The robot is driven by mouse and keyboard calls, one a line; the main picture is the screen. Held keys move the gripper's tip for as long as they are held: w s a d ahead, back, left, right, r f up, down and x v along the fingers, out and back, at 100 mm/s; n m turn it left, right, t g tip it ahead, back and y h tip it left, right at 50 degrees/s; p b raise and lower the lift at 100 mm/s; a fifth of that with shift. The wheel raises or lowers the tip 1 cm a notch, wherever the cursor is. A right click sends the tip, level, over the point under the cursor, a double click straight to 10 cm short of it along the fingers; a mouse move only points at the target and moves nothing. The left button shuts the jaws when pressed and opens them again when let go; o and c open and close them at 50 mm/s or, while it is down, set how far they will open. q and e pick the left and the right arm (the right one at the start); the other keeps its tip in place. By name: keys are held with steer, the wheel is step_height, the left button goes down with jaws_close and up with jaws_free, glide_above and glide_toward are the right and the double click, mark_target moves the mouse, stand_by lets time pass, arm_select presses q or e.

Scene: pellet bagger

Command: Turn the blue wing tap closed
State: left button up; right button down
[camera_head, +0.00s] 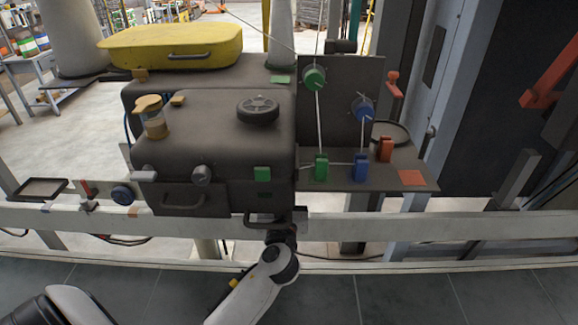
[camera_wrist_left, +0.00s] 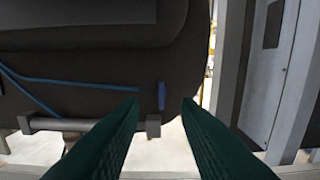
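In the left wrist view a small upright blue piece (camera_wrist_left: 161,96) shows at the lower edge of a dark rounded body; it looks like the blue wing tap's handle, seen narrow. My left gripper (camera_wrist_left: 161,107) is open, its two dark green fingers on either side of the line to that piece. The gap between them is empty, and I cannot tell how far beyond the tips the blue piece is. In the head view, my left arm reaches up to the machine's lower front, where I cannot make out the tap. My right gripper is not in view.
The dark machine (camera_head: 215,115) has a front handle (camera_head: 262,222). A round blue knob (camera_head: 122,194) sits at its left. A panel shelf (camera_head: 340,183) at right carries green (camera_head: 321,168) and blue (camera_head: 360,168) clips. A pale rail (camera_head: 450,225) crosses in front. Blue hoses (camera_wrist_left: 80,82) run along the dark body.

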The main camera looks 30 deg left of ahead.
arm_select(q)
steer(key=p+x, duration=0.1)
steer(key=x, duration=0.7)
steer(key=shift+w+p, duration=0.3)
steer(key=shift+p, duration=0.1)
steer(key=shift+a, duration=0.1)
jaws_close()
